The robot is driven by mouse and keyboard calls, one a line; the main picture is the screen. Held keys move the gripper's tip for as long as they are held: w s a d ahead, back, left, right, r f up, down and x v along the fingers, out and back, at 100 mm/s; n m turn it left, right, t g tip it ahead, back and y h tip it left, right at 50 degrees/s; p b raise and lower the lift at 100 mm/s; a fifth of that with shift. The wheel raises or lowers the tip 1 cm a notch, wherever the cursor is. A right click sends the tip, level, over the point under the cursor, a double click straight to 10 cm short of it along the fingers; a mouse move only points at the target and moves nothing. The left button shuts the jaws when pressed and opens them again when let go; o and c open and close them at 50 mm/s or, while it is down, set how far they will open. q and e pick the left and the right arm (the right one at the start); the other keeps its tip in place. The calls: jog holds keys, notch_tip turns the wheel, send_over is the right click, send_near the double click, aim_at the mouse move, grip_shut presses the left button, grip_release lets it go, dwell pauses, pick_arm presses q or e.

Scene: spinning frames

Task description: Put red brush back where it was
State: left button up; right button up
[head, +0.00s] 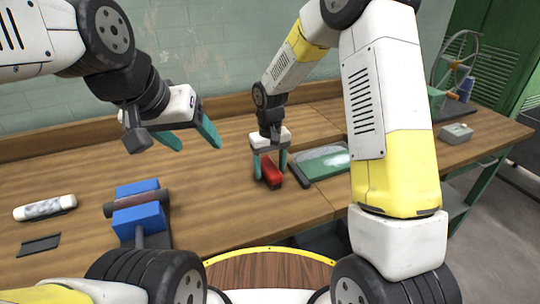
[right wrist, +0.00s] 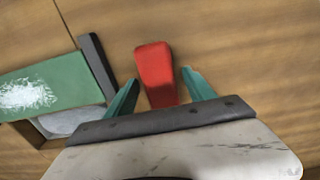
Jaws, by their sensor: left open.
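The red brush (head: 270,174) is on the wooden table, just left of the green board. It also shows in the right wrist view (right wrist: 155,72). My right gripper (head: 270,166) points down over it, one teal finger on each side. In the right wrist view my right gripper (right wrist: 160,80) has its fingers apart, with a gap between the brush and the right finger. The left finger is close to the brush; contact there is unclear. My left gripper (head: 192,140) is open and empty above the table's back left.
A green board with white powder (head: 322,162) lies right of the brush, with a dark bar (head: 298,175) at its edge. A blue-blocked holder with a brown roller (head: 138,208) and a white roll (head: 45,207) stand left. A wheeled device (head: 455,75) is far right.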

aim_at(270, 167)
jog(key=s+d+r+t, duration=0.1)
jog(key=s+d+r, duration=0.1)
jog(key=r, duration=0.7)
jog(key=s+d+r, duration=0.1)
jog(key=d+r, duration=0.1)
jog(key=r, duration=0.7)
jog(key=s+d+r+m+t, duration=0.1)
jog(key=s+d+r, duration=0.1)
jog(key=s, duration=0.4)
jog(key=s+d+r+m+t+y, duration=0.1)
jog(key=s+d+r+t, duration=0.1)
jog(key=s+d, duration=0.2)
jog(key=s+d+r+m+t+y, duration=0.1)
jog(key=s+d, duration=0.3)
jog(key=s, duration=0.4)
jog(key=shift+s+r+m+t, duration=0.35)
jog(key=shift+r+m+t, duration=0.15)
jog(key=shift+r+t, duration=0.15)
